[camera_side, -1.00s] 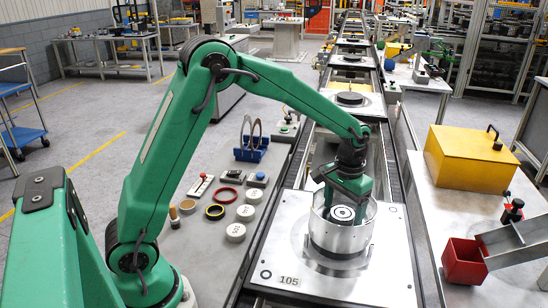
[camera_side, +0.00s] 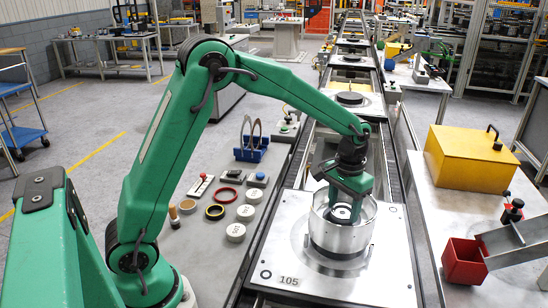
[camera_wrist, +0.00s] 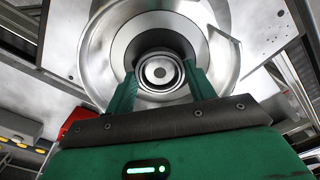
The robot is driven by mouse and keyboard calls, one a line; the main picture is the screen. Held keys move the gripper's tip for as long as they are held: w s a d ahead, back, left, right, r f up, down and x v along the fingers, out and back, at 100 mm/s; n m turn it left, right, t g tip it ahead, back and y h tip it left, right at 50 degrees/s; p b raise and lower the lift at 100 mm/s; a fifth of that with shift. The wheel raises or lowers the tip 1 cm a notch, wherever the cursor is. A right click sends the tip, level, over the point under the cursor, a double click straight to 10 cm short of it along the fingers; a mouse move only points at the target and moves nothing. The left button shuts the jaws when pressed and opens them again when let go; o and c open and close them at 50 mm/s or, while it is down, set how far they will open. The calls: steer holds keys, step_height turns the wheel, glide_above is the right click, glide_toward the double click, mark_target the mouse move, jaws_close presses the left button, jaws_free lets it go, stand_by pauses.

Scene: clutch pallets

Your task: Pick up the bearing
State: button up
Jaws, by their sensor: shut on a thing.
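The bearing (camera_wrist: 160,71) is a small metal ring with concentric rims and a dark centre. It sits inside the round silver housing (camera_side: 318,232), and it shows in the side view (camera_side: 342,212) partly hidden behind my gripper. My gripper (camera_wrist: 160,82) reaches down into the housing, with one green finger on each side of the bearing. It is shut on the bearing. In the side view, my gripper (camera_side: 345,200) is inside the housing's rim. The housing stands on the metal pallet marked 105 (camera_side: 375,285).
The housing wall surrounds my gripper closely. Left of the conveyor, a table holds white discs (camera_side: 235,232), rings (camera_side: 228,195) and a blue rack (camera_side: 251,150). On the right stand a yellow box (camera_side: 462,160), a red bin (camera_side: 463,262) and a metal chute (camera_side: 515,242).

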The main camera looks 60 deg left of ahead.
steer(key=shift+r, duration=0.45)
steer(key=r, duration=0.2)
steer(key=d+r, duration=0.1)
steer(key=shift+s+r, duration=0.1)
steer(key=shift+s, duration=0.15)
steer(key=s+d+r, duration=0.6)
steer(key=d, duration=0.2)
steer(key=shift+s+d+r, duration=0.15)
steer(key=shift+s+d, duration=0.05)
steer(key=shift+d, duration=0.05)
steer(key=shift+a, duration=0.15)
steer(key=a+f+m, duration=0.1)
steer(key=a+f, duration=0.2)
steer(key=a, duration=1.1)
steer(key=s+a+f, duration=0.3)
steer(key=s+a, duration=0.1)
steer(key=s, duration=0.4)
steer(key=s+a+f+n, duration=0.1)
steer(key=s+a+f, duration=0.3)
steer(key=s, duration=0.5)
steer(key=shift+s+a, duration=0.25)
steer(key=shift+a, duration=0.1)
steer(key=shift+f, duration=0.15)
